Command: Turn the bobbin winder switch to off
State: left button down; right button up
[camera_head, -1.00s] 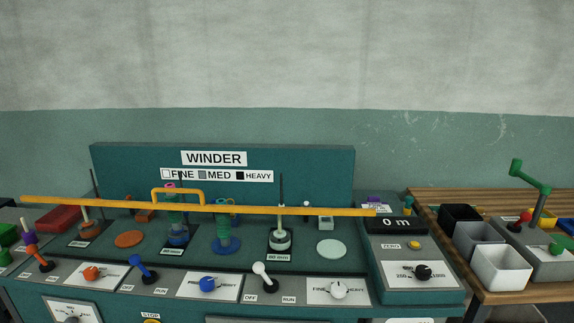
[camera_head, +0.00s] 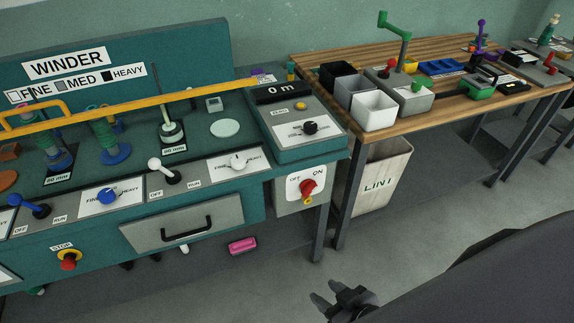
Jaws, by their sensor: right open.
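The winder (camera_head: 130,51) is a teal bench machine at the left of the head view. A red rotary switch (camera_head: 308,189) on a white plate marked OFF and ON sits on a grey box at its lower right. The red handle is tilted; I cannot tell which label it points to. A white lever (camera_head: 161,169) and a blue lever (camera_head: 31,206) stand on the front panel between OFF and RUN labels. My right gripper (camera_head: 327,301) is open and empty at the bottom, below and apart from the switch. My left gripper is out of view.
A wooden table (camera_head: 440,95) with bins and a green crank (camera_head: 395,27) stands right of the winder. Below it is a bin marked LINT (camera_head: 381,183). A drawer (camera_head: 190,225) and a red stop button (camera_head: 69,261) are on the front.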

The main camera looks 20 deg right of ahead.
aim_at(307, 187)
jog(key=i+j+z, duration=0.1)
jog(key=i+z, duration=0.25)
jog(key=i+j+z, duration=0.15)
jog(key=z, duration=0.25)
jog(key=i, duration=0.1)
